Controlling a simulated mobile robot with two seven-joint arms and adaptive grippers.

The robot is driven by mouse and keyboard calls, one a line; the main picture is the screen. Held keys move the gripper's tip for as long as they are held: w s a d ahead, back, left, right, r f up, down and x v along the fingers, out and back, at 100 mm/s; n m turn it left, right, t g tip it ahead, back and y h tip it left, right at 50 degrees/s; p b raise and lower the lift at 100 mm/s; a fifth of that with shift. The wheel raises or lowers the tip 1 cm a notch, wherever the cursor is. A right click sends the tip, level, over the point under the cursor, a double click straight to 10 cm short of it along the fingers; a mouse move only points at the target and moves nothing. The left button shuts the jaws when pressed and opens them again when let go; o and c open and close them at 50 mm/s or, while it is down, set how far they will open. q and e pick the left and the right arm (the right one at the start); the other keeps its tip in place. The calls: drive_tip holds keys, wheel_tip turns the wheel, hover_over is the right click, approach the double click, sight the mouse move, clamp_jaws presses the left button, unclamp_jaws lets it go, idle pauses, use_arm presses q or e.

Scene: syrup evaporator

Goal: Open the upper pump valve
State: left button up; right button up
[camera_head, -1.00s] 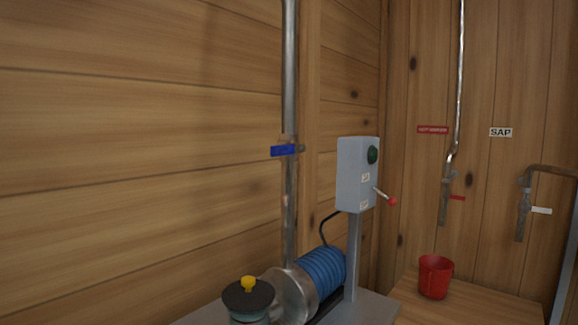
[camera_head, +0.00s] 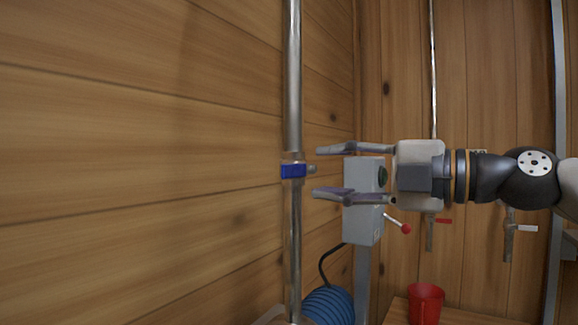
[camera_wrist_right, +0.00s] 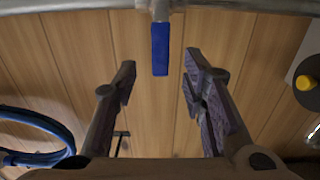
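The upper pump valve has a blue handle (camera_head: 293,171) on the upright metal pipe (camera_head: 293,80) by the left wall. In the right wrist view the blue handle (camera_wrist_right: 160,48) sticks out across the pipe (camera_wrist_right: 60,6). My right gripper (camera_head: 318,172) comes in from the right, level with the valve. Its fingers are spread, one above and one below the valve's height, with the tips just right of the handle. In the right wrist view the open gripper (camera_wrist_right: 160,82) has the handle centred between and beyond its fingertips, apparently untouched. My left gripper is not in view.
A grey switch box (camera_head: 362,215) with a red-tipped lever (camera_head: 405,229) stands behind my right gripper. A blue ribbed motor (camera_head: 328,306) is below. A red cup (camera_head: 425,302) stands on the wooden surface at right. The space left of the pipe is clear up to the wall.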

sight(295, 171)
drive_tip(key=x, duration=0.7)
drive_tip(key=shift+p, duration=0.4)
clamp_jaws()
